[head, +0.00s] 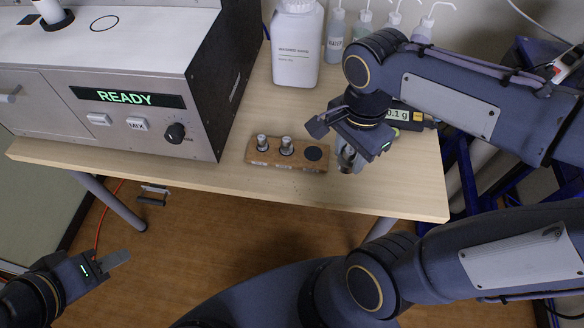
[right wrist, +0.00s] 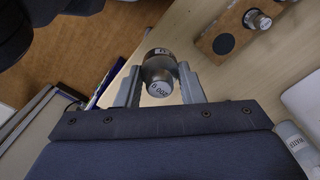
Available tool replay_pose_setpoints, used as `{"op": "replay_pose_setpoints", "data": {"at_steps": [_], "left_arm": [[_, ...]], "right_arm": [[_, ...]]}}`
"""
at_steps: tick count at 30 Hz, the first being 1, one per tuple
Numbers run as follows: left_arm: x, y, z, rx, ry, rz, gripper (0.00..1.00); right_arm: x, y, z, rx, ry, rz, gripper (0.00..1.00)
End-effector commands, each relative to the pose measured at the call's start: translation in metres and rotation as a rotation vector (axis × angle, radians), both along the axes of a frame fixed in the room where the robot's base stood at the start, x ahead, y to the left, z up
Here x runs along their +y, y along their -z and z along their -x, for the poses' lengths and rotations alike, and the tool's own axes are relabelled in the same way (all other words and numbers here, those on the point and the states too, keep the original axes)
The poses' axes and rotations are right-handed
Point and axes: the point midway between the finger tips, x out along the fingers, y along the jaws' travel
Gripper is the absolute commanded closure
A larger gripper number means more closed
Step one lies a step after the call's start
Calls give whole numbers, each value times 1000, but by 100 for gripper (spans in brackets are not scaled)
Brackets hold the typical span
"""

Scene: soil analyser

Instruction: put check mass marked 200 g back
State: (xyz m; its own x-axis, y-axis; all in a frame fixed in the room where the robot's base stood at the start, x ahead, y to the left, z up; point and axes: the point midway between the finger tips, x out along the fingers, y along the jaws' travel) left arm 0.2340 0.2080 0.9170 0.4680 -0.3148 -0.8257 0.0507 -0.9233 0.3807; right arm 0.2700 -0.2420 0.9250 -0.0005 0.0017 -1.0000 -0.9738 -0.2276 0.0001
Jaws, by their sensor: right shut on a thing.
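My right gripper (head: 345,152) is shut on a metal check mass (head: 346,160) to the right of the wooden holder. In the right wrist view, the mass (right wrist: 158,68) sits between the two fingers (right wrist: 160,80), and its end reads 200 g. The wooden holder (head: 262,158) lies near the table's front edge. Two metal masses stand in it, at the left (head: 262,142) and middle (head: 286,145). Its right place, a dark round spot (head: 314,153), is empty; it also shows in the right wrist view (right wrist: 224,43). My left gripper (head: 117,259) is low at the left, away from the table; its jaw opening is unclear.
The analyser (head: 150,110) showing READY stands left of the holder. A white bottle (head: 297,45) and several wash bottles (head: 335,40) stand behind. A scale display reading 0.1 g (head: 398,115) is partly hidden behind my right gripper. The table front (head: 230,190) is clear.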

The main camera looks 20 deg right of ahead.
Motion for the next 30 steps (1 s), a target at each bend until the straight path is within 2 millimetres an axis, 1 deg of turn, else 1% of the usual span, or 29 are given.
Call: {"op": "replay_pose_setpoints", "data": {"at_steps": [1,2,5,8,15,18,19,21,24,30], "left_arm": [[0,6,0,0,0,0,64],[0,6,0,0,0,0,64],[0,7,0,0,0,0,64],[0,8,0,0,0,0,64],[0,11,0,0,0,0,64],[0,15,0,0,0,0,64],[0,15,0,0,0,0,64],[0,16,0,0,0,0,64],[0,17,0,0,0,0,64],[0,18,0,0,0,0,64]], "right_arm": [[1,4,2,-1,-4,2,93],[1,5,2,-1,-5,3,93],[1,9,-8,3,-7,4,93],[0,19,-30,6,-7,4,93],[-3,47,-89,5,-6,4,93],[-4,69,-104,6,-5,4,93],[-5,74,-108,6,-5,5,93],[-5,83,-117,3,-6,4,93],[-5,92,-125,1,-5,3,93],[-6,102,-134,0,-5,3,93]]}}
